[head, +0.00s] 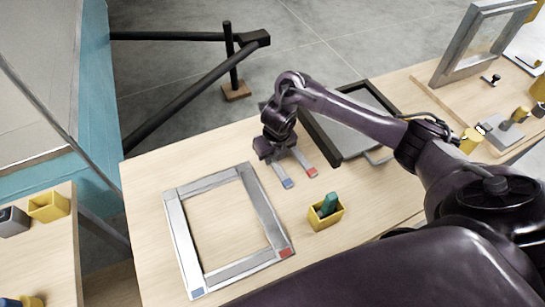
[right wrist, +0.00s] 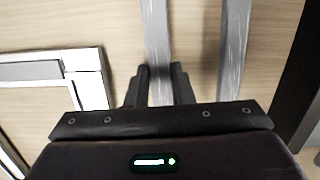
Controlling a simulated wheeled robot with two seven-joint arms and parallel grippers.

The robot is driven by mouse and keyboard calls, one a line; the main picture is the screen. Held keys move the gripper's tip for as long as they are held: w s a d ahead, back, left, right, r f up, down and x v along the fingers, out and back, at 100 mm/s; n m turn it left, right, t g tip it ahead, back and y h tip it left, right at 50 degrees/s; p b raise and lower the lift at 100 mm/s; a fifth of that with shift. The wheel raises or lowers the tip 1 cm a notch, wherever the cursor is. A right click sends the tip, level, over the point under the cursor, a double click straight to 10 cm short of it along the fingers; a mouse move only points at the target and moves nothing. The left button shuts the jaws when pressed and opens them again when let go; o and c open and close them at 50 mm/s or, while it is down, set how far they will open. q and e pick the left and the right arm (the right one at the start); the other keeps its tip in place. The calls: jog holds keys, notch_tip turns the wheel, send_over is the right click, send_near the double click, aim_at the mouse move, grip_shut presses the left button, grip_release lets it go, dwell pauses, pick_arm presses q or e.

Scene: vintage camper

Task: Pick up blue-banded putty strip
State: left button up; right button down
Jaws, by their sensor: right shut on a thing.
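The blue-banded putty strip (head: 283,175) is a narrow grey strip with a blue end, lying on the wooden table beside a red-banded strip (head: 305,162). My right gripper (head: 271,158) is at the strip's far end. In the right wrist view, my right gripper (right wrist: 159,84) is shut on the blue-banded putty strip (right wrist: 157,35), one finger on each side. The red-banded strip (right wrist: 232,50) lies apart to the right there. The blue band is outside the wrist view. My left gripper is not in view.
A grey window frame (head: 181,235) with blue and red corner marks lies on the table, left of the strips. A yellow box (head: 325,222) holds a green thing. A dark-edged frame (head: 322,143) lies right of the gripper. Bare wood (head: 150,185) shows at the table's left.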

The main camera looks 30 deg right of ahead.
aim_at(273, 159)
notch_tip(273, 159, up, 20)
jog(key=p, duration=0.7)
jog(key=shift+f, duration=0.1)
dwell(0.3)
